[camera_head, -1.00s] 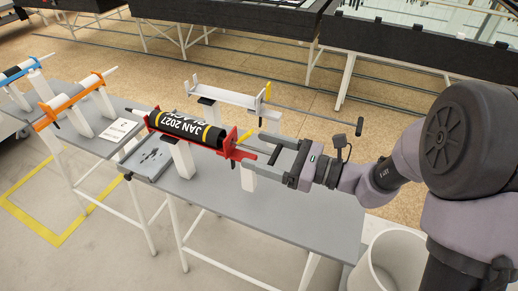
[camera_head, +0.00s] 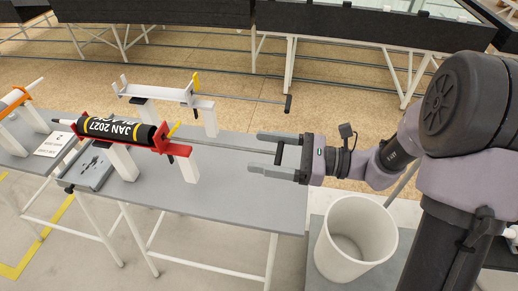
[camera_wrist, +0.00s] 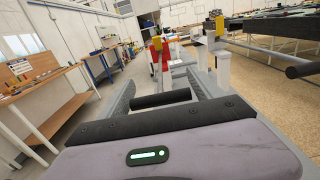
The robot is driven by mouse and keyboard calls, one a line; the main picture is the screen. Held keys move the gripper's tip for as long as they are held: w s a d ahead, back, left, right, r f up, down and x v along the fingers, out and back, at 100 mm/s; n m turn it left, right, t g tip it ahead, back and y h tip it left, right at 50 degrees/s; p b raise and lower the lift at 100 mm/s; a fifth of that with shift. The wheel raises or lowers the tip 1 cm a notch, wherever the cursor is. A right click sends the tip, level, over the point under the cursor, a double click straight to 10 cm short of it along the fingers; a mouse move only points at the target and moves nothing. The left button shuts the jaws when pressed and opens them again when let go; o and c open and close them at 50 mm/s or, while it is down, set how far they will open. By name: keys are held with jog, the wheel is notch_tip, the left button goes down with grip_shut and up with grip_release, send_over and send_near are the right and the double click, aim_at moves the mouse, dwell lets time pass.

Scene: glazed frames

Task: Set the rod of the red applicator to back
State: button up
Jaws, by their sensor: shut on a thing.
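The red applicator (camera_head: 186,168) rests on white supports on the grey table, with a yellow trigger. A black cartridge marked "JAN 2027" (camera_head: 120,130) lies in it. Its grey rod (camera_head: 235,147) reaches far out to the right. The rod's dark crossbar handle (camera_head: 279,153) lies between the fingers of my gripper (camera_head: 257,152), which are shut on it, spread to its width. In the wrist view the dark handle (camera_wrist: 160,98) spans between the two fingers, and the red applicator (camera_wrist: 157,52) is beyond, partly small and hidden.
A white applicator (camera_head: 170,93) with its rod out stands behind. An orange applicator (camera_head: 14,102) is at the far left. A card (camera_head: 54,144) and a grey plate (camera_head: 88,170) lie on the tables. A white bin (camera_head: 352,245) stands at the right. The table's right part is bare.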

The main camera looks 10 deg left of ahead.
jog(key=shift+f, duration=0.1)
jog(key=o, duration=2.1)
jog(key=shift+d, duration=0.3)
jog(key=shift+a, duration=0.1)
jog(key=s+d+p, duration=0.1)
jog(key=d+p, duration=0.3)
jog(key=d, duration=1.3)
jog(key=shift+s+d, duration=0.2)
jog(key=shift+s, duration=0.05)
